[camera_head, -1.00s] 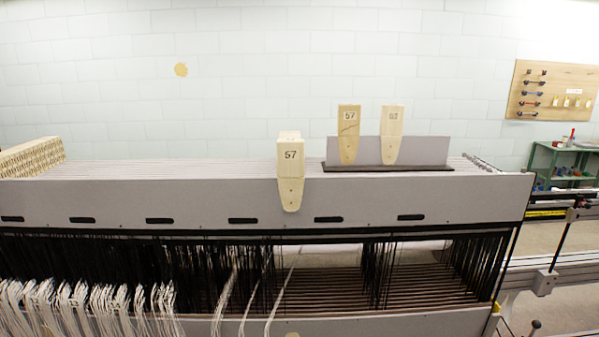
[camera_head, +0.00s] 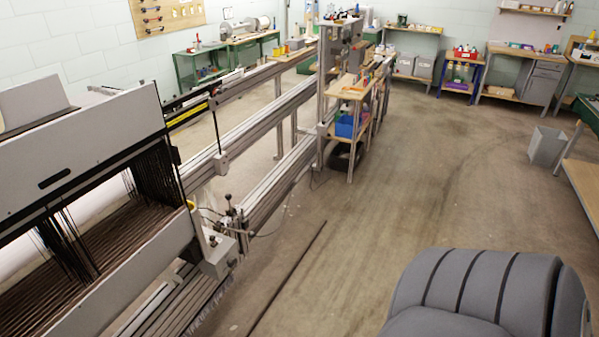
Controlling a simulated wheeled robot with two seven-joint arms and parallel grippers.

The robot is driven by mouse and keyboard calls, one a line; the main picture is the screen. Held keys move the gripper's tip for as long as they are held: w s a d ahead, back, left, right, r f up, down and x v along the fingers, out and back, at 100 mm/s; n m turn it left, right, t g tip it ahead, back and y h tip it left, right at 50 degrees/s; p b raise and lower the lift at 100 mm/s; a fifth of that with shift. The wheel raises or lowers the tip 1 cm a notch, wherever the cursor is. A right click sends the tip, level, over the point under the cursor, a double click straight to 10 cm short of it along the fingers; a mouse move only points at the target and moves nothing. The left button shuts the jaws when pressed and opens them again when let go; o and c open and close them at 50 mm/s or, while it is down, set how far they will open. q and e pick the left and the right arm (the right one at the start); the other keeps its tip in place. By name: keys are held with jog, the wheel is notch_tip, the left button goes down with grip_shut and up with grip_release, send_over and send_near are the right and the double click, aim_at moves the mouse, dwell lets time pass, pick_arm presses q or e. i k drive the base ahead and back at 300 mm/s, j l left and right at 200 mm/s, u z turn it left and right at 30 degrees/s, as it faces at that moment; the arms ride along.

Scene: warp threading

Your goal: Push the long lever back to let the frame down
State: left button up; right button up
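The loom's frame stands at the left, with a long grey upper panel (camera_head: 90,155) and dark cords (camera_head: 160,185) hanging below it. At its right end a small lever with a black knob (camera_head: 228,199) stands above a grey metal box (camera_head: 217,257). A thin dark upright rod (camera_head: 217,130) rises from the side rail behind it. I cannot tell which of these, if either, is the long lever. Neither of my grippers is in view, and no contact with the loom shows.
Long metal rails (camera_head: 270,118) run from the loom to a post and a small wooden shelf cart (camera_head: 354,92). A dark bar (camera_head: 287,277) lies along the floor beside the loom. The concrete floor (camera_head: 430,170) is open in the middle. Benches and a grey bin (camera_head: 546,146) stand farther right.

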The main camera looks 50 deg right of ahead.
aim_at(251, 234)
jog(key=z, duration=1.15)
